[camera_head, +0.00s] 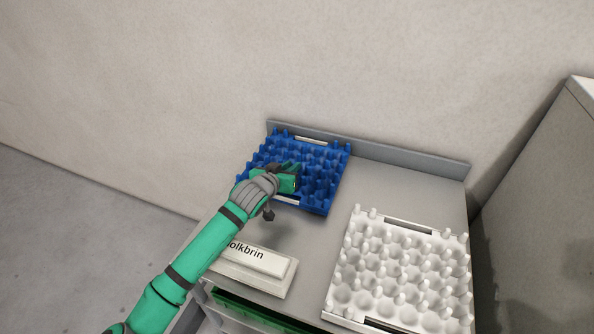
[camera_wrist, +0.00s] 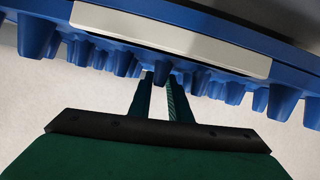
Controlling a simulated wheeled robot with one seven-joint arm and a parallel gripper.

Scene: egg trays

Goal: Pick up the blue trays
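The blue tray (camera_head: 332,182), a square egg tray with rows of pegs, lies at the back left of the grey worktop. I cannot tell whether more than one is stacked there. My gripper (camera_head: 288,180) is over its near side and covers part of it in the head view. In the wrist view the blue tray (camera_wrist: 291,62) spans the top, with a pale label strip on its edge. The two narrow fingers of my gripper (camera_wrist: 163,82) reach to its pegs, with a slim gap between them. The fingertips are partly hidden, and a grip on the tray cannot be made out.
A white egg tray (camera_head: 466,280) stands at the front right of the worktop (camera_head: 413,185). A white sign (camera_head: 259,262) ending in "olkbrin" is at the front left. A raised rim (camera_head: 400,160) runs along the back. A grey cabinet (camera_head: 550,200) stands at the right.

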